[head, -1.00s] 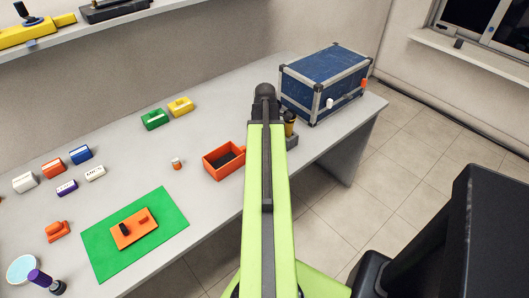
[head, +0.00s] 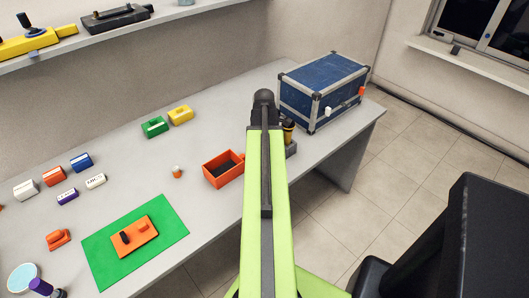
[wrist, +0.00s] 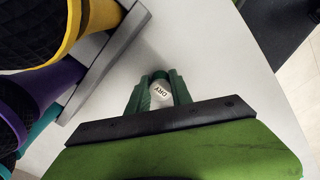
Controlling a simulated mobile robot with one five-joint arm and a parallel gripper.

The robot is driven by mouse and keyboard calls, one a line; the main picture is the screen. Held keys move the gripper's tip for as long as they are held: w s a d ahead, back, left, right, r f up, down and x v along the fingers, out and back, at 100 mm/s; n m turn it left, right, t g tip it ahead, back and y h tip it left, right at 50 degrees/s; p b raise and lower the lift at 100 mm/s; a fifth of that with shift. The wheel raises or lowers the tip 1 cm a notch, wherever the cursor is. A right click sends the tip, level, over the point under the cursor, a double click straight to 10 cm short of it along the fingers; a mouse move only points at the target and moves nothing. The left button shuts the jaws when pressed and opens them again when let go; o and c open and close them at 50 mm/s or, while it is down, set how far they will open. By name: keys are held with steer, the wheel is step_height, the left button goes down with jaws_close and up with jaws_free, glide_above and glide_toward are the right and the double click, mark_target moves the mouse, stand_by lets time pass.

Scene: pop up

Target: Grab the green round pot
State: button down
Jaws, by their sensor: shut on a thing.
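In the wrist view, my gripper (wrist: 160,96) has green fingers closed on a small round thing with a green rim and a pale face lettered "DRY", which I take to be the green round pot (wrist: 158,74). Its lower part is hidden by the fingers. Pale grey surface shows behind it; I cannot tell whether it touches that surface. In the head view, my lime arm reaches over the table's right part and hides the gripper and the pot.
On the table (head: 120,188) are an orange open box (head: 219,180), a blue case (head: 325,85), a green mat (head: 98,256) and several small blocks.

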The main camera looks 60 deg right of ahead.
step_height(320, 180, up, 4)
steer(key=p, duration=0.2)
steer(key=shift+f+p, duration=0.15)
steer(key=shift+p, duration=0.25)
steer(key=s+d+r+p, duration=0.2)
steer(key=s+r+p, duration=0.4)
steer(key=s, duration=0.5)
steer(key=shift+s, duration=0.3)
